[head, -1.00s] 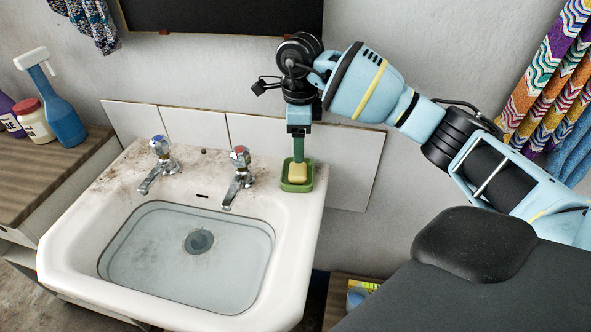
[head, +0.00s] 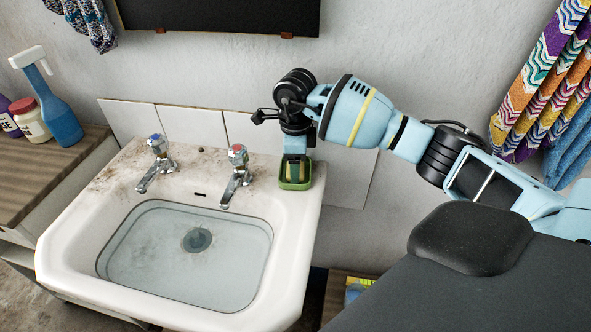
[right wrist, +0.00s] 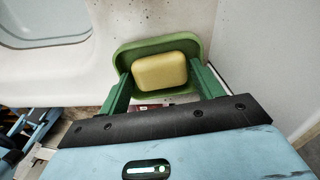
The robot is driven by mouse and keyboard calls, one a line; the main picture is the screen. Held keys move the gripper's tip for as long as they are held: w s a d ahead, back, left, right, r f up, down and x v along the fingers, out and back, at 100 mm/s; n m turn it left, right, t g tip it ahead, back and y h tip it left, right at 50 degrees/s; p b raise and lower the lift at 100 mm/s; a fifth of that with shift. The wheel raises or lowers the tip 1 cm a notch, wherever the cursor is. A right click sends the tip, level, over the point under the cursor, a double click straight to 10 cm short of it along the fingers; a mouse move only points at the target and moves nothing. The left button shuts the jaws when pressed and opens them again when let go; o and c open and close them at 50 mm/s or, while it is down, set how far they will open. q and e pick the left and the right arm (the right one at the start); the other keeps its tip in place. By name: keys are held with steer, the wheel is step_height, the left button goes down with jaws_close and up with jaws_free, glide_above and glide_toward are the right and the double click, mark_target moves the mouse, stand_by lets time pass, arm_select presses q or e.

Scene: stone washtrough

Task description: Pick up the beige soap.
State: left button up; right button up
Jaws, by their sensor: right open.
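The beige soap (right wrist: 160,72) lies in a green soap dish (right wrist: 122,58) in the right wrist view. In the head view the green dish (head: 296,186) stands on the sink's back right corner, and the soap is mostly hidden by my gripper. My right gripper (right wrist: 160,82) is open, with its green fingers on either side of the soap. In the head view it (head: 296,176) points down at the dish. I cannot tell whether the fingers touch the soap. My left gripper is not in view.
The white sink (head: 297,232) holds water in its basin. Two taps stand left of the dish, the nearer one (head: 236,178) with a red top. White tiles (head: 190,126) and the wall rise close behind. Bottles (head: 62,120) stand on a wooden counter at the far left.

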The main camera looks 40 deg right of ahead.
steer(key=shift+c, duration=0.2)
steer(key=c, duration=0.7)
steer(key=shift+r, duration=0.2)
steer(key=shift+r, duration=0.65)
steer(key=shift+a+r, duration=0.25)
steer(key=shift+r, duration=0.8)
steer(key=s+a+r+b, duration=0.1)
steer(key=s+a, duration=0.2)
steer(key=a, duration=1.2)
steer(key=shift+a+r, duration=0.15)
